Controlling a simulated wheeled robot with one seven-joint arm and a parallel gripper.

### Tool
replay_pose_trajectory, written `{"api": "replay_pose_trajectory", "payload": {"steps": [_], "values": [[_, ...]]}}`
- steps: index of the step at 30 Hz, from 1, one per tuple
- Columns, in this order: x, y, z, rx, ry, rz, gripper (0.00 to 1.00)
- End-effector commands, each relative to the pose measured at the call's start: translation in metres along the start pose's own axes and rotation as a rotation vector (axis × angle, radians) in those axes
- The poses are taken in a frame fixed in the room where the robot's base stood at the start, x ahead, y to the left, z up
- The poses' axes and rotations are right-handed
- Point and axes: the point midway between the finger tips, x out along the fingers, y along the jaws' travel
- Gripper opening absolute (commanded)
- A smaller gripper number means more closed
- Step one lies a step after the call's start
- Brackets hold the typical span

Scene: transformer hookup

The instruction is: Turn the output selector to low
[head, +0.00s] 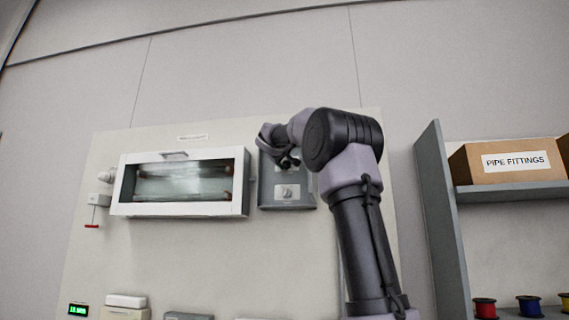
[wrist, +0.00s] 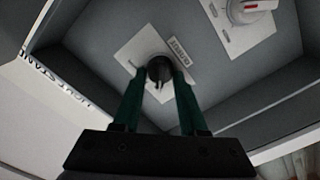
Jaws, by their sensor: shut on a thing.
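The black selector knob (wrist: 160,68) sits on a white plate (wrist: 128,56) on the face of a grey control box. My gripper (wrist: 158,80) has its two green fingers on either side of the knob and is shut on it. A small pointer mark shows on the knob's lower side. The small labels on the plate are too blurred to read. In the head view the grey box (head: 267,192) is on the wall panel, and my gripper (head: 287,160) is at its upper part, where my arm hides most of the knob.
A second, pale knob with a red mark (wrist: 250,5) is on the same box; it also shows in the head view (head: 287,191). A white-framed glass case (head: 182,184) is close to the left. A shelf (head: 512,192) with a pipe fittings box (head: 512,162) stands at right.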

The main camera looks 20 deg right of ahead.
Motion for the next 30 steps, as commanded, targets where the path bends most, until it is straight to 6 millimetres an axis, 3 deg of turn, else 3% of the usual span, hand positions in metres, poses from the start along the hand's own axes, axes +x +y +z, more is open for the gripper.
{"api": "replay_pose_trajectory", "payload": {"steps": [10, 11, 12, 13, 23, 30], "values": [[0.000, -0.001, 0.000, -0.002, -0.001, -0.002, 0.00], [0.000, -0.001, 0.000, -0.002, -0.001, -0.002, 0.49], [0.000, -0.001, 0.000, -0.002, 0.000, -0.002, 0.65], [0.000, -0.001, 0.000, -0.002, 0.000, -0.001, 0.71], [-0.002, 0.000, 0.000, -0.001, 0.000, -0.001, 0.71], [-0.035, 0.000, -0.001, -0.001, 0.003, -0.002, 0.71]]}}
